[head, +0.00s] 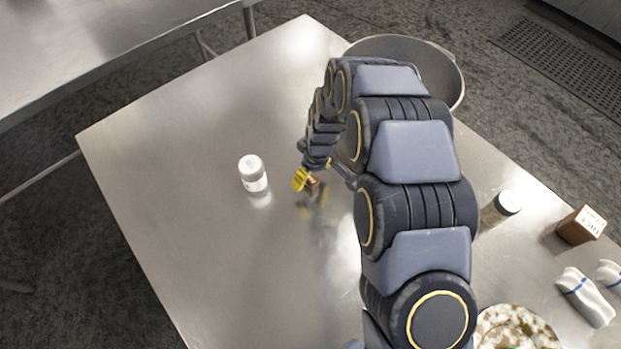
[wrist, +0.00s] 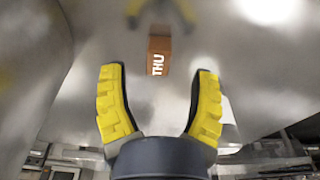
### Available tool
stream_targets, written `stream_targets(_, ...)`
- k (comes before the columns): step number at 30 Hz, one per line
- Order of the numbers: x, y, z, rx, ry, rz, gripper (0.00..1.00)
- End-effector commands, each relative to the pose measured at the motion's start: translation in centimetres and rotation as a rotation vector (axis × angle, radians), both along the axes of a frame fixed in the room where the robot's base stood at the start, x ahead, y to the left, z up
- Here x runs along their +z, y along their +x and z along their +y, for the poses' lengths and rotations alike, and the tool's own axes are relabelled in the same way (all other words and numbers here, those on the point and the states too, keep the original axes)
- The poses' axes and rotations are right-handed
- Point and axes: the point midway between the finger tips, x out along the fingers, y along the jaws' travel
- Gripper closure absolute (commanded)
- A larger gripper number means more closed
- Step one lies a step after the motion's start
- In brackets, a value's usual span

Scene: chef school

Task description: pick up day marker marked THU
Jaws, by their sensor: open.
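The day marker marked THU (wrist: 159,55) is a small brown block with white lettering. In the wrist view it sits on the shiny metal table, centred between and just beyond my fingertips. My gripper (wrist: 159,72) is open, with a yellow finger on each side and nothing held. In the head view my gripper (head: 313,172) is low over the table, and a small brown bit of the marker (head: 313,183) shows beside the yellow finger. My arm hides much of that area.
A white-capped jar (head: 253,173) stands left of my gripper. A large metal bowl (head: 447,72) is behind my arm. The table's left side is clear.

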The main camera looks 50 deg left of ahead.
Motion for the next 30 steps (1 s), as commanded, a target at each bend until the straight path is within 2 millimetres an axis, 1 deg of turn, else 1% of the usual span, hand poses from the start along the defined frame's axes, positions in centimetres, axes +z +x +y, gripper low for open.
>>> stream_targets(1, -0.9, 0.0, 0.1, -0.001, -0.004, 0.002, 0.39)
stream_targets(3, -1.9, 0.1, 0.3, 0.0, -0.004, 0.003, 0.39)
stream_targets(6, -3.1, 0.1, 0.5, 0.001, -0.003, 0.002, 0.39)
stream_targets(9, -3.5, 0.1, 0.5, 0.001, -0.003, 0.002, 0.39)
stream_targets(14, -3.4, 0.1, 0.5, 0.001, -0.002, 0.001, 0.39)
stream_targets(17, -3.4, 0.1, 0.5, 0.0, -0.002, 0.001, 0.77)
stream_targets(18, -3.4, 0.1, 0.6, 0.0, -0.002, 0.001, 0.94)
stream_targets(19, -3.4, 0.1, 0.6, 0.0, -0.001, 0.001, 0.98)
stream_targets(30, -3.4, 0.1, 0.5, 0.0, -0.002, 0.001, 1.0)
